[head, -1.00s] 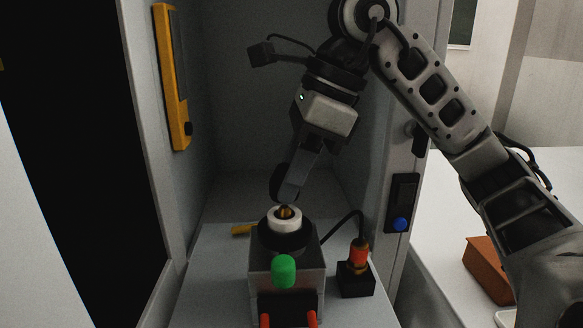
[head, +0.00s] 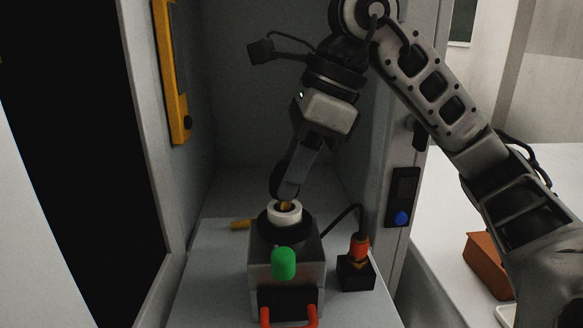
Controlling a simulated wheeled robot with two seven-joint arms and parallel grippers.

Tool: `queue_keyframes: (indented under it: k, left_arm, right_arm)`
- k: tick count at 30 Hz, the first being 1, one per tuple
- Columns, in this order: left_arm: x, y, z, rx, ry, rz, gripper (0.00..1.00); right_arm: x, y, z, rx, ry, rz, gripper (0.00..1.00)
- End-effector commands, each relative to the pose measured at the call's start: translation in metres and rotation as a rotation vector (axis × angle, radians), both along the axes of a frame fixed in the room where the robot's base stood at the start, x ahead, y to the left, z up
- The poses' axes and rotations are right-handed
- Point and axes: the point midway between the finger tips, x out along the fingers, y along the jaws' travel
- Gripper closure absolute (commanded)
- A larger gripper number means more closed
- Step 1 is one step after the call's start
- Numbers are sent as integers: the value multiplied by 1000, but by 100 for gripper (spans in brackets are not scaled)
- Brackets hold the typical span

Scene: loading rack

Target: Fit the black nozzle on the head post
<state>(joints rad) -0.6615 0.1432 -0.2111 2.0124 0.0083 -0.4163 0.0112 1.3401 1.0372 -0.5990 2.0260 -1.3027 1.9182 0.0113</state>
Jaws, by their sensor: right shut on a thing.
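My right gripper (head: 286,190) reaches down from above and is shut on a dark rounded piece, which looks like the black nozzle (head: 279,181); the fingers hide much of it. Directly below is a metal box (head: 260,263) with a black round base (head: 265,231) and a white ring (head: 284,218) on top. A brass-coloured post (head: 285,206) stands inside the ring, its top partly covered by the fingertips. I cannot tell whether the nozzle touches the post. My left gripper is out of view.
A green knob (head: 284,263) and red handles (head: 265,318) are on the box's front. A red-and-orange plug on a black block (head: 356,272) with a cable stands to the right. A yellow piece (head: 241,225) lies behind left. Cabinet walls (head: 199,120) enclose both sides.

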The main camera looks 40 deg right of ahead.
Motion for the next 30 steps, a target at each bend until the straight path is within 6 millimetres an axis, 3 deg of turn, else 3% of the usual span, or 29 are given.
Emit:
queue_keyframes:
  k: [30]
  left_arm:
    - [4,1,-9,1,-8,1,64]
  right_arm:
    - [0,0,-13,0,-1,0,91]
